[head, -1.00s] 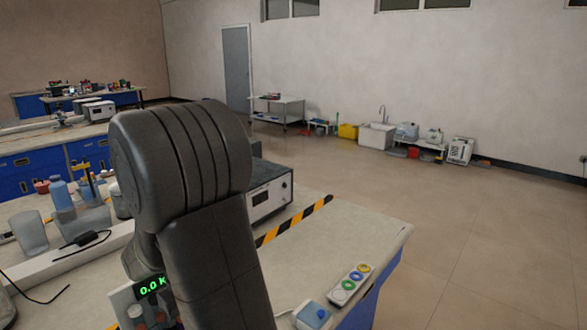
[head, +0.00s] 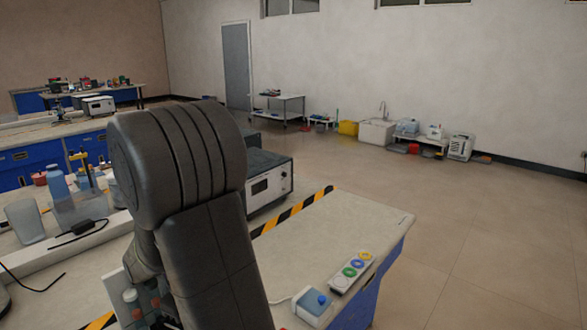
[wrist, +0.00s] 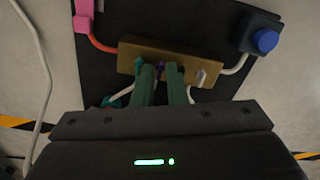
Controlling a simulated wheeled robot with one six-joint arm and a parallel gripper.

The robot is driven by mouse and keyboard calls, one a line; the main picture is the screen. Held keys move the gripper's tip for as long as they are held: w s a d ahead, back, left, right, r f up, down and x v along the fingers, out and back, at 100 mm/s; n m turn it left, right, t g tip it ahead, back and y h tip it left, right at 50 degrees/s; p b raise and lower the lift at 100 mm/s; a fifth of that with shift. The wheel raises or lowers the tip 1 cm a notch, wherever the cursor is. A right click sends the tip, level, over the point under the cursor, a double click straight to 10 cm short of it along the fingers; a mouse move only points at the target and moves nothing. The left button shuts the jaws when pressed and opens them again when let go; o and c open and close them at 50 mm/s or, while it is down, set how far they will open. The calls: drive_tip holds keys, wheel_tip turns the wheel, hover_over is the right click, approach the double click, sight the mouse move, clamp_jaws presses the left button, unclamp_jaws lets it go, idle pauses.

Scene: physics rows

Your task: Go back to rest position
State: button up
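My gripper (wrist: 161,74) is at the middle of the wrist view, its two green fingers apart with a narrow gap. Nothing is clearly held between them. The fingertips overlap the lower edge of a brown block (wrist: 130,58) with coloured plugs and cables; I cannot tell whether they touch it. In the head view my dark arm stands over the bench (head: 345,225), and my gripper is hidden there.
A box with a blue button (head: 316,303) and a panel with coloured rings (head: 352,272) lie near the bench's right edge. A grey instrument (head: 268,182) stands behind my arm. Bottles and a beaker (head: 26,221) crowd the left. The floor at right is clear.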

drive_tip(key=n, duration=0.8)
drive_tip(key=shift+b, duration=0.3)
idle(0.4)
